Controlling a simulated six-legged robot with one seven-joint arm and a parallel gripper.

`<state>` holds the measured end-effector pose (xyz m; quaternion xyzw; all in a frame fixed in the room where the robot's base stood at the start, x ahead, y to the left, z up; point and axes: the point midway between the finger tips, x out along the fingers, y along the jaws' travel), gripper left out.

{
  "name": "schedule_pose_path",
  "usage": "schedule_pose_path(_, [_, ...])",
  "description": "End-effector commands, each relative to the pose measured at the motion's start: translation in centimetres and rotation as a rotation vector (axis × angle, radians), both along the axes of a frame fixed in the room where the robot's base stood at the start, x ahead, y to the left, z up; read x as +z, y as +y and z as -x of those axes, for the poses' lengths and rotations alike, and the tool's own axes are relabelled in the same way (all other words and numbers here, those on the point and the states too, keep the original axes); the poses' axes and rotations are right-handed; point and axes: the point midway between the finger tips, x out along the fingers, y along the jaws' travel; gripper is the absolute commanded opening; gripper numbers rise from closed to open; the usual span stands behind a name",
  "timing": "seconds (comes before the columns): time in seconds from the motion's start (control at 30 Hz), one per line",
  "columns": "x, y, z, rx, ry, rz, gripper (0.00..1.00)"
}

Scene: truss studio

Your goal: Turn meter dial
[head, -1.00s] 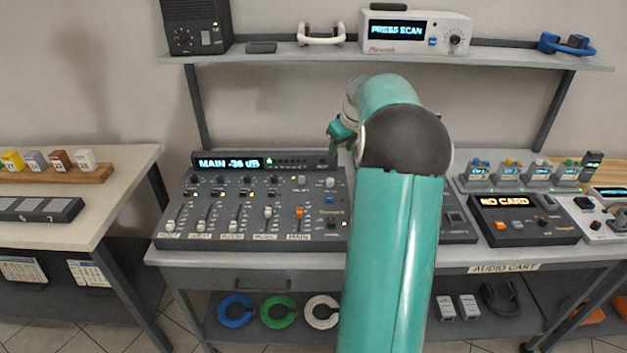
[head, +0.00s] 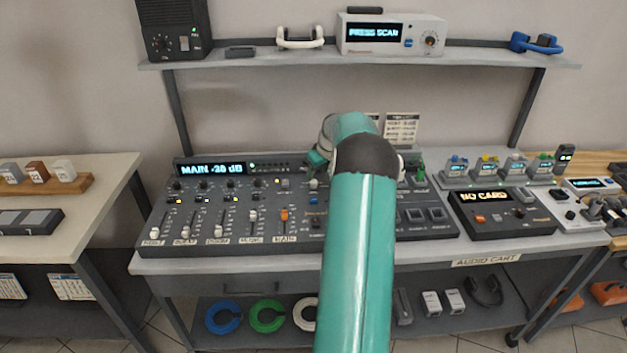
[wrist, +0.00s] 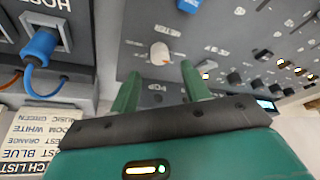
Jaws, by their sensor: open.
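The grey mixing console (head: 165,228) stands on the cart with its display (head: 210,169) lit "MAIN" and a dB figure. In the wrist view a pale round dial (wrist: 160,52) with an orange mark sits on the console panel; its label is too small to read, so I cannot confirm it is the meter dial. My gripper (wrist: 159,72) is open and empty, its two green fingers either side of the dial's line and just short of it in the picture. Contact does not show. In the head view my gripper (head: 318,158) is over the console's back right part, its fingertips unclear.
A blue knob (wrist: 188,5) is near the dial. A blue plug (wrist: 42,45) with a cable is at the wrist view's left. A dark "NO CARD" unit (head: 500,215) stands right of the console. The shelf (head: 270,58) above holds a "PRESS SCAN" device (head: 390,36).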

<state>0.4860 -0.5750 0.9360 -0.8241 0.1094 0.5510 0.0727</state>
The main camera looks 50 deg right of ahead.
Motion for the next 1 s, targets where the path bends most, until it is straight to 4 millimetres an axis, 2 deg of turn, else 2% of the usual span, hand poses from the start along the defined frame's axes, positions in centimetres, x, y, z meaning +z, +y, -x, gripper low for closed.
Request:
schedule_pose_path(0.1, [-2.1, -0.1, -0.9, 0.000, 0.001, -0.001, 0.47])
schedule_pose_path(0.3, [-4.1, -0.2, -1.9, 0.002, 0.001, 0.000, 0.47])
schedule_pose_path(0.63, [-4.4, -0.2, -2.0, 0.002, 0.000, 0.001, 0.47])
schedule_pose_path(0.87, [-4.4, -0.2, -2.0, 0.002, 0.000, 0.001, 0.02])
schedule_pose_path(1.0, [-4.4, -0.2, -2.0, 0.000, 0.000, 0.001, 0.02])
